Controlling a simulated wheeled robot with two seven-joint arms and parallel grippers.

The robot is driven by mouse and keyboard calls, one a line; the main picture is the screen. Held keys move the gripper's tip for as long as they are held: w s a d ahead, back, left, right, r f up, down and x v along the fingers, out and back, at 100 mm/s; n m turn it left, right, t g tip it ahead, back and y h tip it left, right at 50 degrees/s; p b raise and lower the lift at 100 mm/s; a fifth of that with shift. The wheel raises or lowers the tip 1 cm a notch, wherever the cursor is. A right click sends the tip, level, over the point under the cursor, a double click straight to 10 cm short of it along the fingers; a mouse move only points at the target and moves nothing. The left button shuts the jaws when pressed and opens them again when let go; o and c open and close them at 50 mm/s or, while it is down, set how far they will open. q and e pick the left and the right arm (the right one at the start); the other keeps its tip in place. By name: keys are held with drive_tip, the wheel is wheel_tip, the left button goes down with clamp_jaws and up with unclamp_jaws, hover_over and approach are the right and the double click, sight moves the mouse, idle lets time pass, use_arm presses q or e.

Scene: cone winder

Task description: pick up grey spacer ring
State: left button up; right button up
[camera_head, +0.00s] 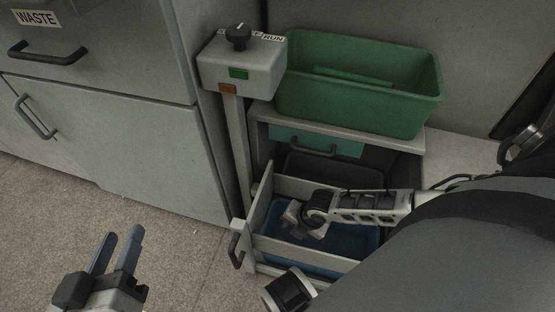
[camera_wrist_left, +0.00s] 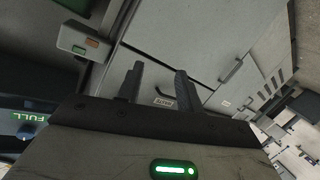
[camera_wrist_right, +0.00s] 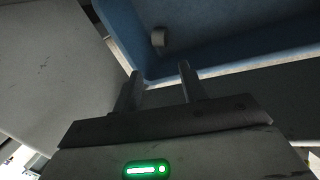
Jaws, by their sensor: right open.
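A small grey ring-like piece (camera_wrist_right: 158,38), which looks like the spacer ring, lies in the blue bin (camera_wrist_right: 205,62) near its wall, in the right wrist view. The blue bin (camera_head: 345,243) sits in the open drawer in the head view; I cannot make out the ring there. My right gripper (camera_wrist_right: 160,70) is open and empty, with its fingers at the bin's edge and the ring just beyond their tips. My left gripper (camera_head: 121,248) is open and empty, over the floor at lower left.
The open drawer has a grey front panel (camera_head: 258,200) and a dark handle. A green bin (camera_head: 350,95) stands on the shelf above. A control box (camera_head: 240,65) on a post is left of it. The WASTE cabinet (camera_head: 110,140) stands at left; the floor before it is clear.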

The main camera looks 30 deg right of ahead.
drive_tip(key=b+x, duration=0.6)
drive_tip(key=x, duration=0.4)
drive_tip(key=shift+w+a+f, duration=0.1)
drive_tip(key=shift+w+f, duration=0.05)
drive_tip(key=shift+f, duration=0.2)
drive_tip(key=b+x, duration=0.3)
drive_tip(key=x, duration=0.1)
drive_tip(key=shift+f+b, duration=0.3)
drive_tip(key=shift+w, duration=0.1)
use_arm(q)
wheel_tip(320, 180, up, 11)
drive_tip(key=w+m+t+h, duration=0.1)
drive_tip(key=m+t+h, duration=0.5)
drive_tip(key=m+h, duration=0.1)
drive_tip(key=shift+w+r+m, duration=0.2)
drive_tip(key=shift+m, duration=0.2)
use_arm(e)
drive_tip(key=c, duration=0.9)
